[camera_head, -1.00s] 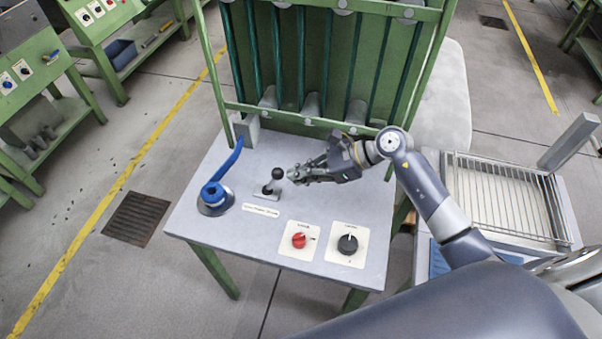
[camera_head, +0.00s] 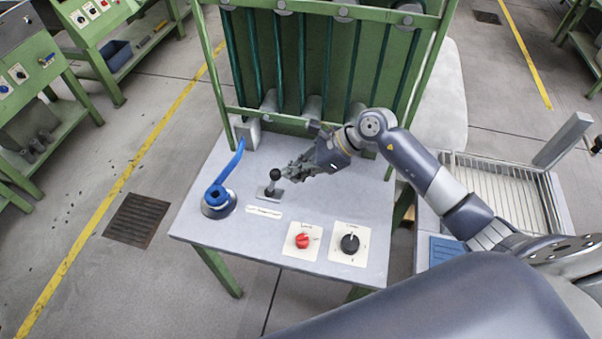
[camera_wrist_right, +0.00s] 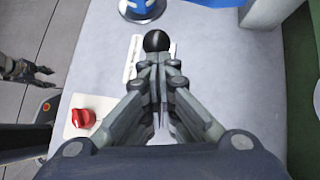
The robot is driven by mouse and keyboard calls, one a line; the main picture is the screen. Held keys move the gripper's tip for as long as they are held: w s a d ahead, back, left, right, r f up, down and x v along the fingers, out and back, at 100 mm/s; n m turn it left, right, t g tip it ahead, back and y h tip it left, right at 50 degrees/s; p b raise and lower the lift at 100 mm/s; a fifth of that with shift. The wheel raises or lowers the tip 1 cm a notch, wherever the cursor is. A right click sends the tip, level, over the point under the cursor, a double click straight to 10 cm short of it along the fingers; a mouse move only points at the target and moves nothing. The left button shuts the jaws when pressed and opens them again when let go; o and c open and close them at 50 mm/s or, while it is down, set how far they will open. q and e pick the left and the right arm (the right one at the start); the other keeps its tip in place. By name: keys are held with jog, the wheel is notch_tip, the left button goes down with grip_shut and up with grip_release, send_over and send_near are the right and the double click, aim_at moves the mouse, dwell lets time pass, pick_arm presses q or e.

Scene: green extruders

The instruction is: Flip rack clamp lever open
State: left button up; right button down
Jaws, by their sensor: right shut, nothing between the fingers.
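A small lever with a black ball knob (camera_head: 275,174) stands nearly upright on a metal base plate on the grey tabletop (camera_head: 340,205), behind a white label too small to read. My right gripper (camera_head: 287,172) is shut and empty, its fingertips just right of the knob. In the right wrist view the knob (camera_wrist_right: 157,41) is straight beyond the closed fingertips (camera_wrist_right: 160,66); whether they touch it is unclear. The lever's shaft is hidden there. My left gripper (camera_wrist_right: 46,77) shows at the left edge of the wrist view, its fingers apart; it is outside the head view.
A blue handle (camera_head: 225,180) on a round metal base stands left of the lever. A red knob (camera_head: 303,241) and a black knob (camera_head: 350,243) sit on the near side. A green rack (camera_head: 330,60) rises at the back. A wire-grid tray (camera_head: 510,190) stands to the right.

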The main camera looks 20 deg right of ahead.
jog(key=w+a+h, duration=0.1)
jog(key=w+a+r+g+h+p, duration=0.1)
jog(key=a+r+g+h, duration=0.1)
jog(key=a+h, duration=0.1)
jog(key=shift+w, duration=0.4)
jog(key=shift+w+a+g+h, duration=0.25)
jog(key=shift+a+g+h, duration=0.15)
jog(key=shift+a+g, duration=0.1)
jog(key=shift+w+a+b, duration=0.35)
jog(key=shift+a+b, duration=0.1)
jog(key=shift+b, duration=0.25)
jog(key=shift+a+r, duration=0.1)
